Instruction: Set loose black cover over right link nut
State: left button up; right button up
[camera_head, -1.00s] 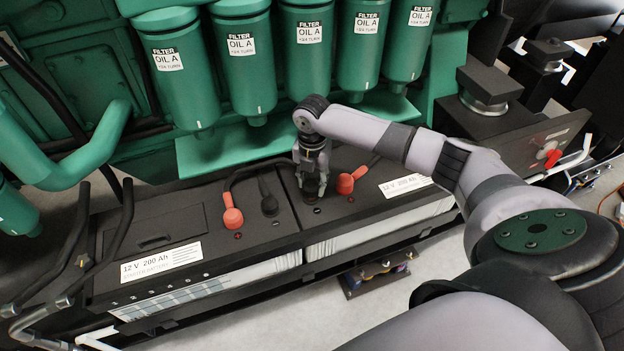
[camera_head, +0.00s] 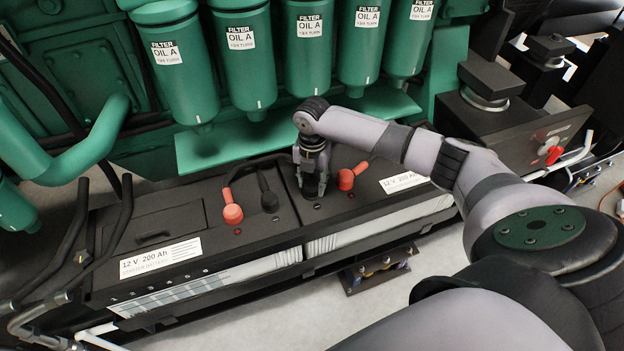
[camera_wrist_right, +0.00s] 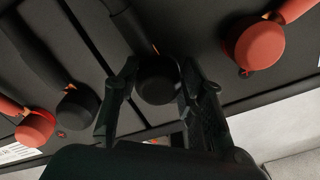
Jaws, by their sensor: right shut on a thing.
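A black sleeve (camera_wrist_right: 130,32) runs from this cover up and to the left. The cover is upright, at or just above the battery top; I cannot tell whether it touches. The link nut is not visible; the cover and fingers block the view there. My left gripper is not in view.
Another black cover (camera_head: 269,201) and a red cover (camera_head: 232,213) sit on the left battery (camera_head: 170,225). Green oil filters (camera_head: 245,50) and a green ledge (camera_head: 250,140) stand close behind the gripper.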

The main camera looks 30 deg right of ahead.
jog(key=o, duration=1)
jog(key=shift+o, duration=0.4)
jog(key=shift+o, duration=1.3)
notch_tip(320, 180, up, 7)
jog(key=p, duration=0.7)
jog(key=shift+p, duration=0.3)
jog(key=shift+f, duration=0.1)
